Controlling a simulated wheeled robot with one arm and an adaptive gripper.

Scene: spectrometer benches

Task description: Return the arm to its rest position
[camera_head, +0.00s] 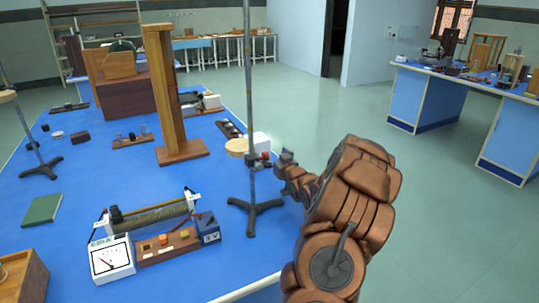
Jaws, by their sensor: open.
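My arm (350,200) rises from the bottom of the view, right of the blue bench, with its copper-brown links bent. Its far end points left toward the bench's right edge. My gripper (286,157) shows as a small dark grey shape at that end, just right of the retort stand (250,130). It is open, and I see nothing held in it. The fingers are small and partly hidden by the wrist, so their gap is hard to make out.
Another blue bench (431,98) stands at right. The green floor (450,215) between is clear.

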